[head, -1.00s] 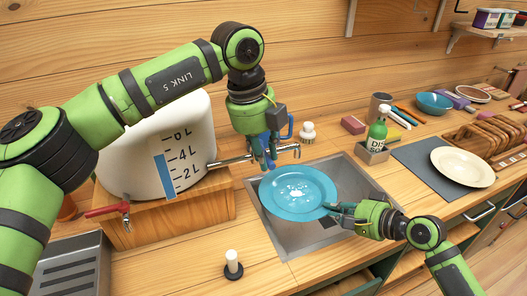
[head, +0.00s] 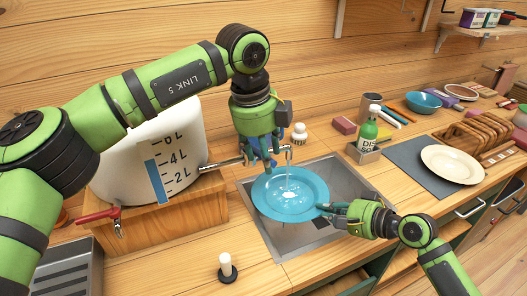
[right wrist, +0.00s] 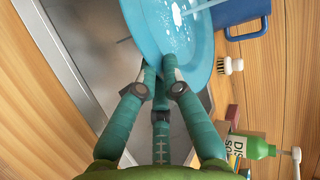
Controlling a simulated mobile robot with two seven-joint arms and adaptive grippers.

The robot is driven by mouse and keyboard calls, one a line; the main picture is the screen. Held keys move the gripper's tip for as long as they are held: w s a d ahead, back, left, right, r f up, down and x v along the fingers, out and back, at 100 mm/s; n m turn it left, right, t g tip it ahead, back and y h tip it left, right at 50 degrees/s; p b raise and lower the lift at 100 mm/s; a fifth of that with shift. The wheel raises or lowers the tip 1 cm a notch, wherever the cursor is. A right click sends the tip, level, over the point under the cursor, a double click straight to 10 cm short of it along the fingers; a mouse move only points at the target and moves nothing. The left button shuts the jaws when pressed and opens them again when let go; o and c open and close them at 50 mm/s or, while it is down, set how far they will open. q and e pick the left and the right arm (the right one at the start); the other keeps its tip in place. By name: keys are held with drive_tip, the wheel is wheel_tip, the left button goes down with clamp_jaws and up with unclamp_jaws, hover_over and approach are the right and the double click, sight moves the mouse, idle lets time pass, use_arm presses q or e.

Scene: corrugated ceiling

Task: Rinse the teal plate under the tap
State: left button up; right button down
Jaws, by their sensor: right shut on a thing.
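The teal plate (head: 308,205) is held over the sink, roughly level, with white suds in its middle. My right gripper (head: 328,209) is shut on its near right rim; the grip also shows in the right wrist view (right wrist: 158,72). A thin stream of water (head: 288,172) falls from the tap (head: 288,150) onto the plate's middle. My left gripper (head: 270,152) points down beside the tap, close to its pipe. Its fingers overlap the tap in the picture, so I cannot tell whether they are closed or touching it.
The steel sink (head: 345,225) lies under the plate. A white water tank (head: 120,165) stands left on a wooden box with a red-handled tap (head: 98,215). Right are a green soap bottle (head: 367,133), a grey mat (head: 405,155) and a cream plate (head: 452,164). A white-topped brush (head: 299,133) stands behind.

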use_arm(q)
wheel_tip(320, 180, up, 12)
drive_tip(key=s+a, duration=0.1)
drive_tip(key=shift+s+a, duration=0.2)
drive_tip(key=shift+a, duration=0.2)
drive_tip(key=shift+f, duration=0.15)
idle(0.6)
